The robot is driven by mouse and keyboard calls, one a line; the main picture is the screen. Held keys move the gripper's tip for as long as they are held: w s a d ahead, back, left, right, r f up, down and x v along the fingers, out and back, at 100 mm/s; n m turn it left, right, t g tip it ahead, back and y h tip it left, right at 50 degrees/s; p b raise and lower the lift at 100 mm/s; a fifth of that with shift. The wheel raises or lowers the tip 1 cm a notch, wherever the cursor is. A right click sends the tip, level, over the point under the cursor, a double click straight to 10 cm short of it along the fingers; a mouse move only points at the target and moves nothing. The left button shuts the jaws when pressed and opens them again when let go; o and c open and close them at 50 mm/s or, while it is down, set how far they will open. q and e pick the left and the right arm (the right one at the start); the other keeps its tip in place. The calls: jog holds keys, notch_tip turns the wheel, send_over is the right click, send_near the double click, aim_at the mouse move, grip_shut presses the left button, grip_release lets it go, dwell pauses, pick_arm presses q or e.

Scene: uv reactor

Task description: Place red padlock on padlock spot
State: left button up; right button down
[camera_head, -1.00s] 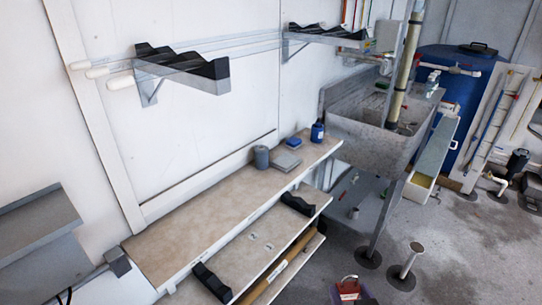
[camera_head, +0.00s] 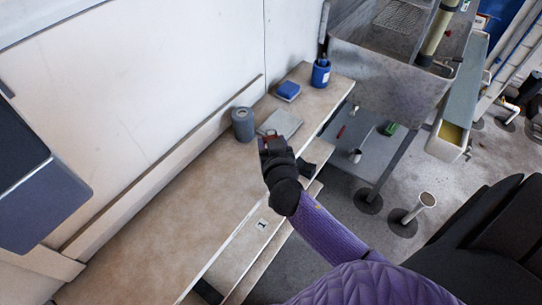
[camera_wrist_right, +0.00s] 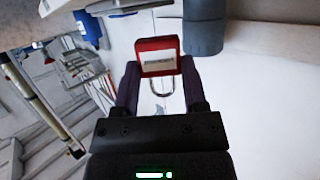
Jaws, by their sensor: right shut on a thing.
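The red padlock (camera_wrist_right: 158,58) has a white label and a metal shackle pointing back toward my right gripper (camera_wrist_right: 160,85) in the wrist view. The gripper is shut on it, one finger on each side. In the head view my right gripper (camera_head: 272,147) is over the shelf's front edge, just in front of a grey flat square plate (camera_head: 283,122). Only a little red of the padlock shows there. I cannot tell which mark is the padlock spot; the gripper hides part of the shelf. My left gripper is not in view.
On the beige shelf (camera_head: 160,225) stand a grey cylinder (camera_head: 243,125), a blue box (camera_head: 288,91) and a blue cup (camera_head: 320,74). A grey sink (camera_head: 385,75) borders the far end. The near part of the shelf is clear.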

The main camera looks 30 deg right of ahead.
notch_tip(320, 180, down, 4)
jog(key=shift+r+b, duration=0.2)
jog(key=shift+b, duration=0.5)
jog(key=shift+r, duration=0.15)
jog(key=shift+c, duration=2.4)
grip_release()
jog(key=o, duration=0.3)
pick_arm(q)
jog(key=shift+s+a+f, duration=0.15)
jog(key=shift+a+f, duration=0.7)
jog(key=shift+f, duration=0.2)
pick_arm(e)
jog(key=shift+o, duration=0.2)
